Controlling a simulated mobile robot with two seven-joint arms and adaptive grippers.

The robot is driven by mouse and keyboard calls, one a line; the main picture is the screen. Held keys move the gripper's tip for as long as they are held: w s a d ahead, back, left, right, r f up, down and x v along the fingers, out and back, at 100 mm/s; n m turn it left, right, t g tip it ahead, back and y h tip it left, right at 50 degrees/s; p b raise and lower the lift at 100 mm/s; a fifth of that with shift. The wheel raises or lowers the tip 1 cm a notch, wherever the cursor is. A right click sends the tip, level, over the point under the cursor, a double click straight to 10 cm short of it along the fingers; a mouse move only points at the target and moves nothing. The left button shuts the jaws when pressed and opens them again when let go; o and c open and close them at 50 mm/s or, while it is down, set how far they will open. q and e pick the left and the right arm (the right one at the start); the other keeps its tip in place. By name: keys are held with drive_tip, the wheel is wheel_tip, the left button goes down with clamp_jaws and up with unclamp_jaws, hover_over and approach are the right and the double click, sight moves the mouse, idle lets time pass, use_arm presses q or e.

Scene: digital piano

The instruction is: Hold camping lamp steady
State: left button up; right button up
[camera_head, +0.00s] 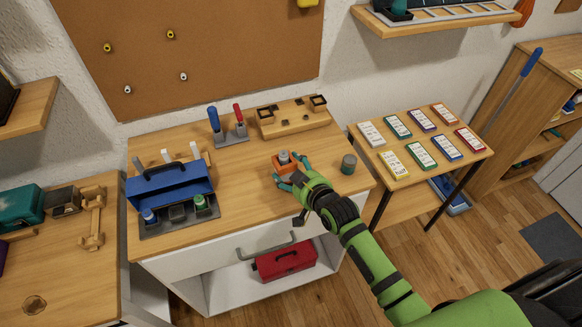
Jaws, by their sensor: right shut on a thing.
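The camping lamp (284,157) appears to be the small orange piece with a grey and brown cylindrical top, standing on the wooden worktop at the picture's middle. My right gripper (290,172), with teal fingertips on a green arm, comes from the lower right and is shut on the lamp's orange part. The gripper hides some of the lamp's front and right side. My left gripper is not in view.
A small grey-green cylinder (348,164) stands just right of my right gripper. A blue toolbox (170,187) is at the left. A holder with blue and red handles (230,134) and a wooden block fixture (293,118) stand behind. Labelled cards lie on a side table (398,158).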

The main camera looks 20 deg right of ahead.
drive_tip(key=shift+s+f, duration=0.15)
drive_tip(key=shift+f, duration=0.1)
drive_tip(key=o, duration=1.4)
drive_tip(key=shift+r, duration=0.1)
drive_tip(key=shift+p+v, duration=0.95)
drive_tip(key=shift+p, duration=0.1)
drive_tip(key=shift+p+v, duration=1.5)
drive_tip(key=shift+v, duration=0.4)
drive_tip(key=shift+r, duration=0.2)
drive_tip(key=shift+s+d+r, duration=0.1)
drive_tip(key=shift+s, duration=0.25)
drive_tip(key=v, duration=1.1)
drive_tip(key=shift+r, duration=0.15)
